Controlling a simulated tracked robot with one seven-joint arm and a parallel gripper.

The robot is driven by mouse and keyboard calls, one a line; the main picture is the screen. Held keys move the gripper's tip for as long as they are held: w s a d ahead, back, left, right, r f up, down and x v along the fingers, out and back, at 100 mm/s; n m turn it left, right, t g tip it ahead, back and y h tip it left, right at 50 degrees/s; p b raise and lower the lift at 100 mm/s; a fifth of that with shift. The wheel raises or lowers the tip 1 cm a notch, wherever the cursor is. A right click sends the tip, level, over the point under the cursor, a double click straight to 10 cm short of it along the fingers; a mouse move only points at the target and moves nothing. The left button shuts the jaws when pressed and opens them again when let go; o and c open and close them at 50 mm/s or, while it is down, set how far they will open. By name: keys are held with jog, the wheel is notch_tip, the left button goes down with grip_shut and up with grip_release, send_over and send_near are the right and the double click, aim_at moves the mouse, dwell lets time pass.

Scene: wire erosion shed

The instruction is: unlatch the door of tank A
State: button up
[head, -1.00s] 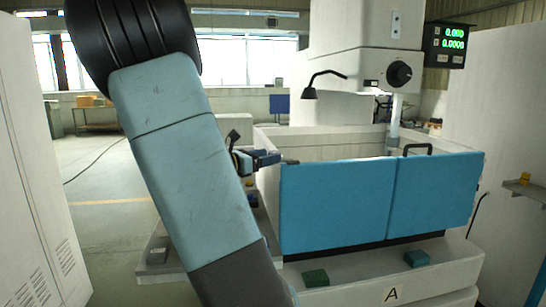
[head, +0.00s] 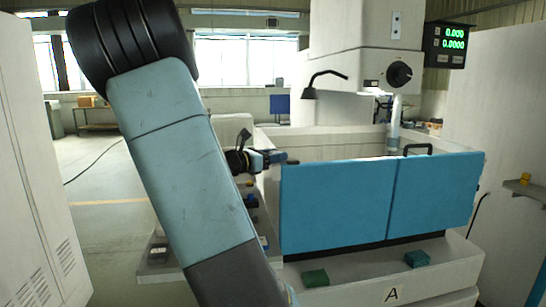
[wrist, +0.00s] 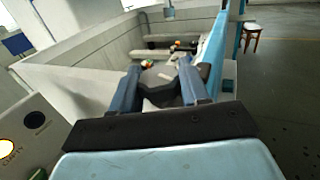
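Tank A (head: 350,278) has a blue front door of two panels (head: 336,205), standing closed along the front in the head view. A black bar handle (head: 417,148) is on the top edge of the right panel. My gripper (head: 282,157) is at the door's upper left corner. In the wrist view my gripper (wrist: 160,68) has its two fingers apart, with the tank interior showing between their tips. The blue door edge (wrist: 214,45) is just right of the right finger. A small dark piece (wrist: 204,71), possibly the latch, is beside that finger; I cannot tell whether they touch.
Green blocks (head: 315,278) (head: 417,258) lie on the ledge below the door. A machine head with a lamp (head: 310,92) stands over the tank. White cabinets flank left (head: 30,170) and right (head: 500,120). Open floor (head: 105,185) lies at the left.

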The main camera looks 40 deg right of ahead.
jog(key=shift+w, duration=0.1)
jog(key=c, duration=0.3)
jog(key=shift+a, duration=0.15)
jog(key=shift+c, duration=0.5)
jog(key=shift+r, duration=0.1)
jog(key=shift+m+g, duration=0.3)
jog(key=shift+g, duration=0.5)
jog(key=m+g+y, duration=0.1)
jog(key=m+g, duration=0.1)
jog(key=g, duration=0.1)
jog(key=m+g+y, duration=0.2)
jog(key=m+g, duration=0.1)
jog(key=g, duration=0.1)
jog(key=shift+w+d, duration=0.1)
jog(key=shift+d, duration=0.1)
jog(key=m+g+y, duration=0.4)
jog(key=y, duration=0.1)
jog(key=shift+m+g+y, duration=0.3)
jog(key=shift+m, duration=0.1)
jog(key=shift+m+g+y, duration=1)
jog(key=shift+m+y, duration=0.7)
jog(key=shift+y, duration=0.7)
